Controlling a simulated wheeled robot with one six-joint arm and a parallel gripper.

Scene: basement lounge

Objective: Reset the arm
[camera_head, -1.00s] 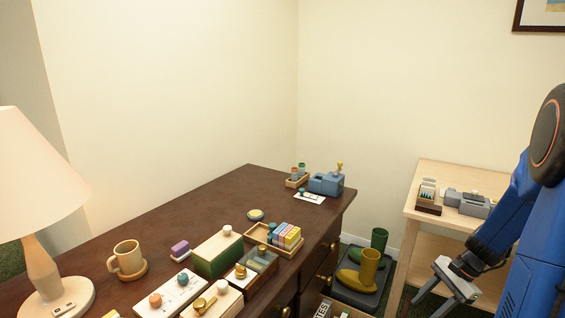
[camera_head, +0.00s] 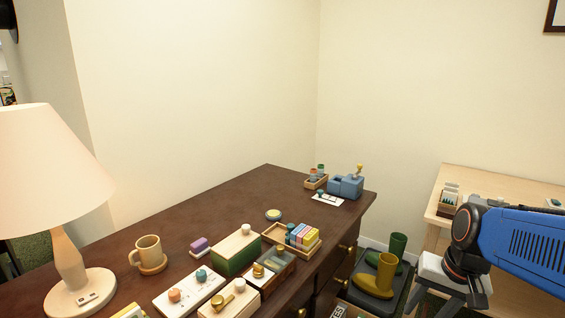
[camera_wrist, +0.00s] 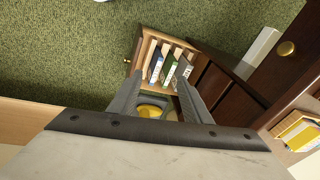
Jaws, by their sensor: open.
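My gripper (camera_wrist: 157,98) is open in the wrist view, its two grey fingers apart and nothing held between them. It points down toward the floor. Past the fingers shows a yellow round opening (camera_wrist: 150,111), which looks like the top of a boot. In the head view my blue arm reaches in from the right edge, and the gripper hangs below its dark wrist, partly hidden by it, between the dark desk (camera_head: 150,222) and the pale side table (camera_head: 436,203).
Green and yellow boots (camera_head: 374,278) stand on a dark tray beside the desk. An open drawer (camera_wrist: 192,53) holds several upright books. The desk carries a lamp (camera_head: 68,256), a mug (camera_head: 148,252), several boxes and a blue device (camera_head: 346,187). Green carpet (camera_wrist: 65,55) is clear at left.

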